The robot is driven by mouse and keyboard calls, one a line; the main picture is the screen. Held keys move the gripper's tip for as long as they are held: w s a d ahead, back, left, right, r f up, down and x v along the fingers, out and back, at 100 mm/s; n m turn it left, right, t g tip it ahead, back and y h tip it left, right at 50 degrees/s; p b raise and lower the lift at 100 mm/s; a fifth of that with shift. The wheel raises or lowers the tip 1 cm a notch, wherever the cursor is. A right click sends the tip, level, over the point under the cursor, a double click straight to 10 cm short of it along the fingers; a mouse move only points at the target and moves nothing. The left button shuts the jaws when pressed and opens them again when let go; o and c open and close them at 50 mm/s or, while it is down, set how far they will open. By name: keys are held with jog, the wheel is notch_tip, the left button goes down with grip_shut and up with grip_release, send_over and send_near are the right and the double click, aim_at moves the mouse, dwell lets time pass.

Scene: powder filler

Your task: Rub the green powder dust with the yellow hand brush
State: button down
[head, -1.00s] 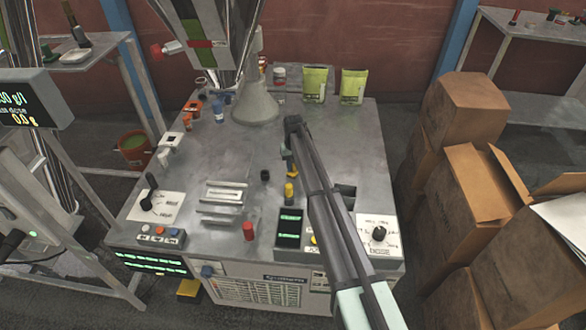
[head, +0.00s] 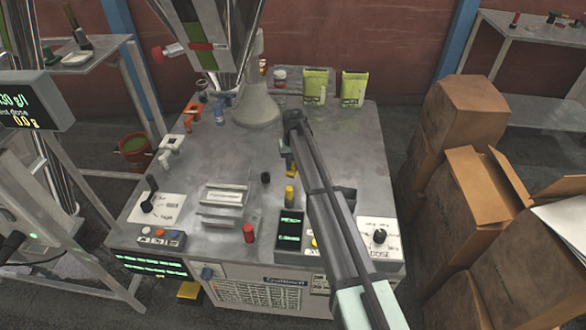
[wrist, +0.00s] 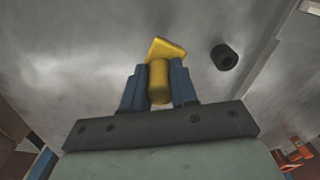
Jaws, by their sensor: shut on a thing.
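The yellow hand brush shows in the wrist view, with its rounded handle (wrist: 158,84) between the two blue fingers of my gripper (wrist: 158,70). Its wider yellow head (wrist: 166,47) sticks out past the fingertips, over the grey tabletop. My gripper is shut on the handle. In the head view my gripper (head: 287,160) is low over the middle of the table, partly hidden by my arm. A bit of the yellow brush (head: 290,172) shows below it. I cannot tell whether the brush touches the table. I cannot make out green powder dust on the tabletop.
A small black cylinder (head: 265,178) stands left of the brush. A yellow cylinder (head: 290,194) and a red one (head: 249,233) are nearer the front. The grey funnel base (head: 257,107) and green pouches (head: 318,86) stand behind.

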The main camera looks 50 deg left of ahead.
jog(key=shift+r, duration=1)
jog(key=w+d+r+m, duration=0.2)
jog(key=w+d+r, duration=0.5)
jog(key=d, duration=0.6)
jog(key=w+d+r+m, duration=0.35)
jog(key=w+d, duration=0.45)
jog(key=d, duration=0.4)
jog(key=w+d+r+m, duration=0.2)
jog(key=w+d+r, duration=0.5)
jog(key=d, duration=0.6)
jog(key=w+d+r+m, duration=0.15)
jog(key=d+r, duration=0.25)
jog(key=d, duration=0.9)
jog(key=w+d+r+m, duration=0.1)
jog(key=d+r+m, duration=0.2)
jog(key=d, duration=0.9)
jog(key=s+d+r+m, duration=0.2)
jog(key=s+d, duration=0.1)
jog(key=d, duration=0.7)
jog(key=s+d+r+m, duration=0.1)
jog(key=s+d+r, duration=0.2)
jog(key=d, duration=0.7)
jog(key=shift+r+m, duration=0.2)
jog(key=shift+m, duration=0.2)
